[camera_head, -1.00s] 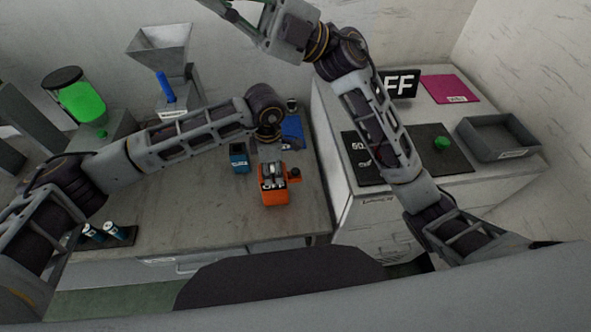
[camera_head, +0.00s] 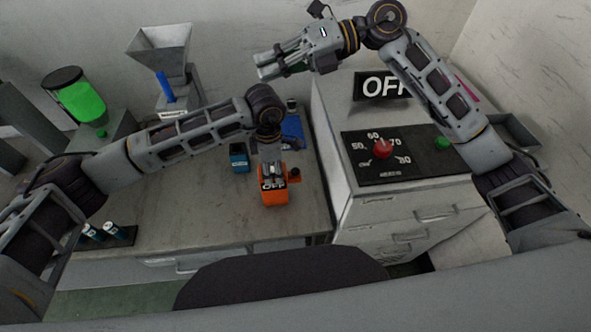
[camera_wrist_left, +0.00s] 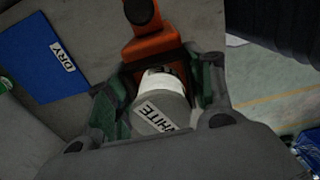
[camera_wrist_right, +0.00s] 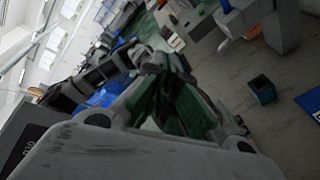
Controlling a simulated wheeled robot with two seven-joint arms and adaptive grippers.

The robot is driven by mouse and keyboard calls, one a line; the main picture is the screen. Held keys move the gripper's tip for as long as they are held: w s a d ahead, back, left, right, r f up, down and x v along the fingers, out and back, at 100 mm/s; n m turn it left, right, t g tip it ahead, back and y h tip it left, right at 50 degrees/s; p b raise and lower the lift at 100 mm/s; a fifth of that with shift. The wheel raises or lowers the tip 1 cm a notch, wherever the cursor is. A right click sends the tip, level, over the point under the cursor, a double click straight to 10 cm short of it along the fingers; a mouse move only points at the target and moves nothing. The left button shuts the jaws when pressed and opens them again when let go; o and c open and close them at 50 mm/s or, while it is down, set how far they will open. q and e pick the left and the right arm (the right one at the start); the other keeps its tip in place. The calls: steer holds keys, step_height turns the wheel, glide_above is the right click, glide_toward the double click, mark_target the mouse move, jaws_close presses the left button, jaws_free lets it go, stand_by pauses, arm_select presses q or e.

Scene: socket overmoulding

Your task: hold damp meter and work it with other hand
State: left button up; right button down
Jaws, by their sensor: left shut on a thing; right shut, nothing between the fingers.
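The orange device, which I take as the damp meter (camera_head: 275,196), stands on the left bench near its right end, with a black OFF plate on it and a dark knob on its right. My left gripper (camera_head: 271,158) is over it. In the left wrist view, my left gripper (camera_wrist_left: 165,95) is shut on a pale cylinder labelled WHITE (camera_wrist_left: 163,110), with the orange body (camera_wrist_left: 155,45) just beyond; I cannot tell whether they are one piece. My right gripper (camera_head: 265,68) is shut and empty, above and behind the meter, apart from it. It also shows in the right wrist view (camera_wrist_right: 172,92).
The front bench is clear between meter and battery-like cylinders (camera_head: 93,231).

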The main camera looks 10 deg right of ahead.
steer(key=w+d+f+n+t+h, duration=0.2)
steer(key=w+d+f+h, duration=0.2)
steer(key=d+f, duration=0.35)
steer(key=s+a+f+n+g+h, duration=0.1)
steer(key=s+f, duration=0.1)
steer(key=f, duration=0.4)
steer(key=s+a+f+n+g, duration=0.1)
steer(key=s+a+f, duration=0.1)
steer(key=f, duration=0.5)
steer(key=shift+s+h, duration=0.4)
steer(key=shift+s, duration=0.3)
steer(key=shift+f, duration=0.15)
